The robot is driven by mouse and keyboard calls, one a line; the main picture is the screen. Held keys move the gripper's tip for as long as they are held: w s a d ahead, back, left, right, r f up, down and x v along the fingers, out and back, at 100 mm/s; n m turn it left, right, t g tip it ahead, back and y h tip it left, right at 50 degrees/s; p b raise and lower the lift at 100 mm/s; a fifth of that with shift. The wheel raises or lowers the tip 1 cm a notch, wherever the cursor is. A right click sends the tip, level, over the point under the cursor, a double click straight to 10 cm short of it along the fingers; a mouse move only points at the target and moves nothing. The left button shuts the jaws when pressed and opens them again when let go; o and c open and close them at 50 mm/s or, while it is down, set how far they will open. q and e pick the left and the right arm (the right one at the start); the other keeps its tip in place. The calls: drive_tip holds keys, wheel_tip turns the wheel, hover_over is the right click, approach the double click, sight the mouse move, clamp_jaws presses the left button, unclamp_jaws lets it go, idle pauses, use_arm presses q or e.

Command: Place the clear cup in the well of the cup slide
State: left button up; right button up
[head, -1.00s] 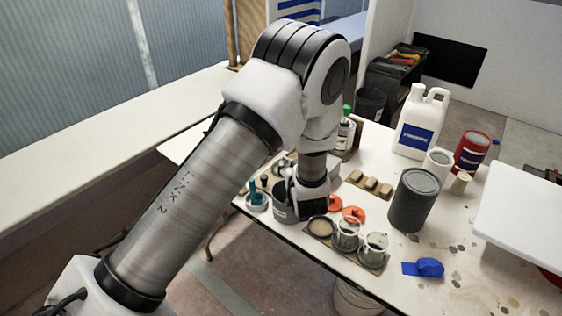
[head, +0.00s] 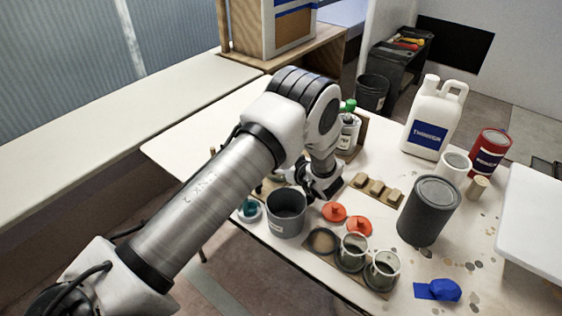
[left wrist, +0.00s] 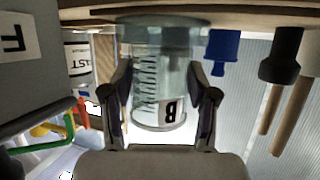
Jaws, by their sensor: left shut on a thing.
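My left gripper (head: 322,188) is low over the table behind the grey pot in the head view. It is shut on the clear cup (left wrist: 160,75), which has graduation marks and a letter B label. The cup sits between both fingers in the left wrist view; the arm hides it in the head view. I cannot tell whether it touches the surface beside it. The cup slide (head: 370,288) is a brown board near the table's front edge. Its left well (head: 322,241) looks empty; two clear cups (head: 353,252) stand in the others. My right gripper is not in view.
The grey pot (head: 286,214) stands left of the slide. Orange lids (head: 334,212) and wooden blocks (head: 375,190) lie behind the slide. A dark grey can (head: 428,212) stands to its right, with a blue rag (head: 440,290) in front. A white jug (head: 432,120) is farther back.

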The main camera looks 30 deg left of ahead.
use_arm(q)
drive_tip(key=shift+s+d+r, duration=0.1)
drive_tip(key=shift+r, duration=0.05)
drive_tip(key=shift+f+b, duration=0.45)
drive_tip(key=shift+f, duration=0.25)
drive_tip(key=o, duration=1)
drive_tip(key=shift+r, duration=0.15)
drive_tip(key=shift+r+p, duration=0.35)
drive_tip(key=v, duration=1.2)
drive_tip(key=shift+r, duration=0.15)
